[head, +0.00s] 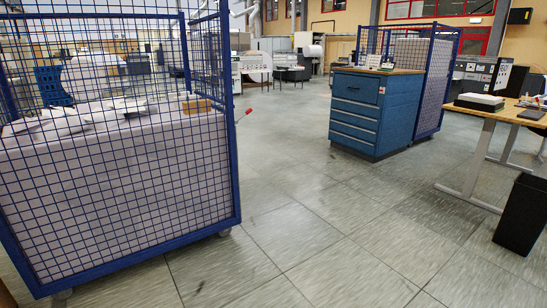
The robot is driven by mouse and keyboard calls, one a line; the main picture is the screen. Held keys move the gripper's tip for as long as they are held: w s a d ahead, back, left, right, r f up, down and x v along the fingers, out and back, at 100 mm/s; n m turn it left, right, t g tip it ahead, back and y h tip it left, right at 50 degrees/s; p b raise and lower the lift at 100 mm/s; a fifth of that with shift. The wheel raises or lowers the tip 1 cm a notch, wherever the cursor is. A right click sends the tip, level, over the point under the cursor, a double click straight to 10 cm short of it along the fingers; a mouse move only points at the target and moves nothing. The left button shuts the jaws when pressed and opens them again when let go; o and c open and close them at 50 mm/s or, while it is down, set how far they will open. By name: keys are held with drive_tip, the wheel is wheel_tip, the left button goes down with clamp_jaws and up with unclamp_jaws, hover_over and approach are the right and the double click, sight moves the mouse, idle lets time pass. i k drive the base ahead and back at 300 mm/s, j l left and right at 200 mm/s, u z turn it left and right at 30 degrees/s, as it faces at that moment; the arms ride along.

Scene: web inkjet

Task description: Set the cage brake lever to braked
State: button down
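A blue wire-mesh cage (236,190) with white paper-like material inside stands large at the left. A small lever with a red tip (249,111) sticks out past the cage's right side, about halfway up, angled up to the right. It looks like the brake lever, but it is small in view and its base is hidden behind the cage's corner. I cannot tell its setting from here. A second blue cage (446,60) stands at the back right; no lever is clear on it. My gripper is not in view.
A blue drawer cabinet (370,112) stands before the second cage. At the right are a wooden-topped table (472,113) and a black bin (522,215). Printing machines (251,65) stand far back. Open tiled floor (300,210) lies between the left cage and the cabinet.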

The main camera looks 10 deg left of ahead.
sight(250, 111)
drive_tip(key=i+j+u, duration=0.4)
drive_tip(key=i, duration=0.4)
drive_tip(key=i+u, duration=0.35)
drive_tip(key=i, duration=0.4)
drive_tip(key=i+z, duration=0.1)
drive_tip(key=i, duration=0.55)
drive_tip(key=i+j+z, duration=0.15)
drive_tip(key=i, duration=0.5)
drive_tip(key=i+j+z, duration=0.1)
drive_tip(key=i, duration=0.55)
drive_tip(key=i+j+z, duration=0.25)
drive_tip(key=i, duration=0.2)
